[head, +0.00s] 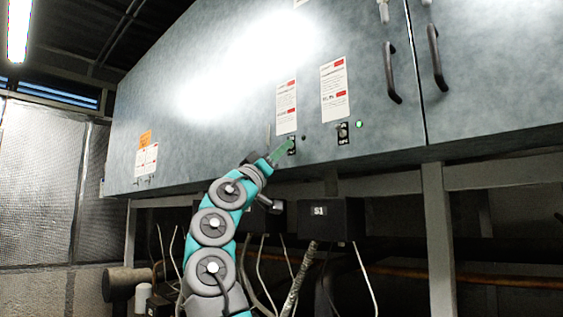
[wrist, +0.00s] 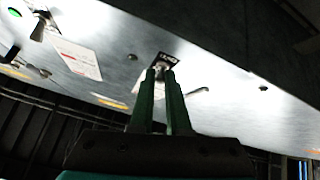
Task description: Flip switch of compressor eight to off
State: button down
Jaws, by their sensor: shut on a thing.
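The switch (wrist: 162,64) sits on a small dark plate on the underside-facing wall of the grey cabinet in the wrist view. My gripper (wrist: 160,76) has two green fingers, shut on this switch. In the head view my gripper (head: 284,151) reaches the switch's dark plate (head: 292,145), and its fingers partly cover it. The lever's exact position is hidden between the fingers. A small lamp (head: 304,137) beside this switch is dark. The number on the plate is too small to read.
A second switch (head: 342,132) with a lit green lamp (head: 359,125) is to the right. Paper labels (head: 286,107) hang above the switches. Door handles (head: 392,73) stick out farther right. A dark box (head: 330,219), cables and a frame post (head: 437,240) are below the cabinet.

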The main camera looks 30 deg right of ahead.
jog(key=shift+w+d+f+t+h+b, duration=0.1)
jog(key=shift+d+f+t+h+b, duration=0.05)
jog(key=shift+f+t+h+b, duration=0.3)
jog(key=shift+r+h, duration=0.15)
jog(key=shift+h, duration=0.1)
jog(key=c, duration=0.9)
grip_release()
jog(key=shift+b+v, duration=0.85)
jog(key=shift+v, duration=3.1)
